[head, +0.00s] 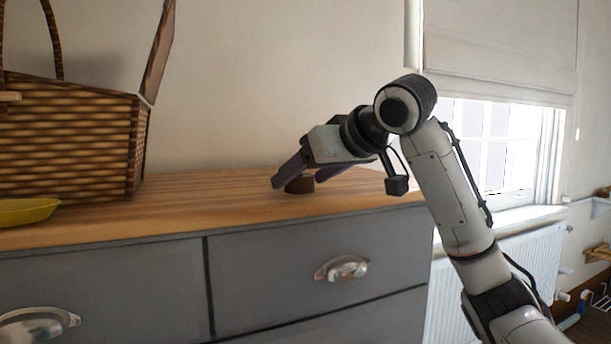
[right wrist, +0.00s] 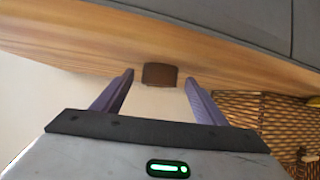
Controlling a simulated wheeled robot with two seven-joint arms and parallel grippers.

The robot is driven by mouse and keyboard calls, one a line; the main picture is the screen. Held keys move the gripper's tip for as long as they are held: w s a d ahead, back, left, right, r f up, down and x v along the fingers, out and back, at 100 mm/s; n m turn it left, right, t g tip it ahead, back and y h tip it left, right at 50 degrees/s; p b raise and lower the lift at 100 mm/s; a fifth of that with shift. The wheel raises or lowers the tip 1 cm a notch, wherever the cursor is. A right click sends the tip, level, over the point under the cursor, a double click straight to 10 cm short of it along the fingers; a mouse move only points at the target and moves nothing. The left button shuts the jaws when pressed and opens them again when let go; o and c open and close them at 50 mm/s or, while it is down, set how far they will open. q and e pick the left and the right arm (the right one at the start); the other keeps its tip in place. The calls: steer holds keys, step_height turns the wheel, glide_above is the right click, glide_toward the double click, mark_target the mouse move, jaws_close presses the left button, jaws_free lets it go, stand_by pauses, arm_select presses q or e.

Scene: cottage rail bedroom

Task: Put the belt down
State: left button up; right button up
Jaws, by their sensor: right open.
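In the right wrist view the belt (right wrist: 160,74) is a brown patch on the wood, between and just beyond the fingertips. My right gripper (head: 298,178) is open, with its purple fingers around or just short of the belt. In the right wrist view my right gripper (right wrist: 158,80) shows a clear gap between its fingers, and nothing is held there. Part of the belt is hidden behind a finger in the head view. My left gripper is not in view.
A wicker basket (head: 65,140) with its lid raised stands on the left of the dresser top (head: 200,195). A yellow dish (head: 25,212) lies before it. Grey drawers (head: 320,270) are below. A wall is behind, and a window (head: 495,150) is at the right.

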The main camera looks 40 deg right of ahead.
steer(key=shift+r, duration=0.2)
steer(key=v, duration=1.2)
steer(key=shift+p, duration=0.35)
steer(key=shift+a+f, duration=0.1)
steer(key=shift+f, duration=0.1)
